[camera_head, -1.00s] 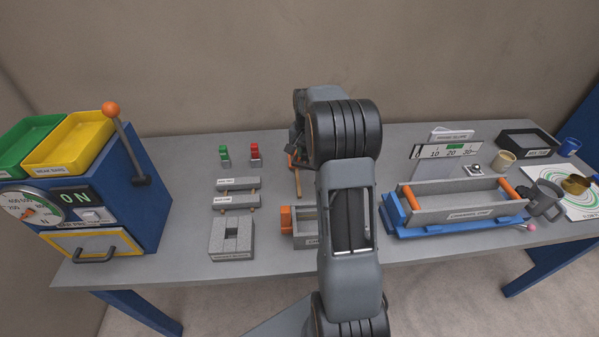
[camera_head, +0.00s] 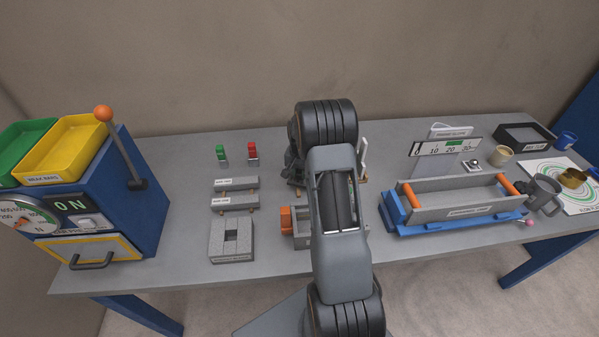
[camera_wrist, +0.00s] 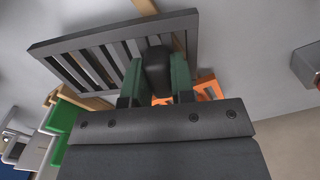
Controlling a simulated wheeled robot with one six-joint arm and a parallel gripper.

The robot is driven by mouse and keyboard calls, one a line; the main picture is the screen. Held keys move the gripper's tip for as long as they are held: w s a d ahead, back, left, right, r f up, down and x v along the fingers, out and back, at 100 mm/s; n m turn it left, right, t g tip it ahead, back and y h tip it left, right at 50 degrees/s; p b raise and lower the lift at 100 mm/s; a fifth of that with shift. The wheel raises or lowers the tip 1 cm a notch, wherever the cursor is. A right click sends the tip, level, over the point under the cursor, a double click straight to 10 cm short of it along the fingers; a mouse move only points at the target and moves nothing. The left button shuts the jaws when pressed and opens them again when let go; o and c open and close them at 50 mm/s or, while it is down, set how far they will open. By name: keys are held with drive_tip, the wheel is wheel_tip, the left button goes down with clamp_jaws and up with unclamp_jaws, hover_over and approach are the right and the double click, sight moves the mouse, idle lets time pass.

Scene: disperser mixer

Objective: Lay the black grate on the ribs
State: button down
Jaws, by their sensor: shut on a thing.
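The black grate (camera_wrist: 112,50) shows in the wrist view as a dark slatted frame with a dark knob. My gripper (camera_wrist: 156,72) is shut on the knob, one green finger on each side. The grate appears tilted in that view. In the head view my arm hides the gripper and grate. I cannot clearly pick out the ribs. A grey box with an orange block (camera_head: 287,220) stands partly hidden beside my arm.
Left of my arm are two labelled grey bars (camera_head: 236,184), a grey square block (camera_head: 231,240) and small green (camera_head: 221,153) and red (camera_head: 252,151) pieces. A long grey trough (camera_head: 462,200) on a blue base stands right. The blue machine (camera_head: 140,190) stands far left.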

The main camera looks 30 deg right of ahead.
drive_tip(key=shift+f, duration=0.2)
drive_tip(key=shift+f+b, duration=0.45)
drive_tip(key=c, duration=1)
unclamp_jaws()
drive_tip(key=shift+o, duration=0.2)
drive_tip(key=shift+r, duration=0.15)
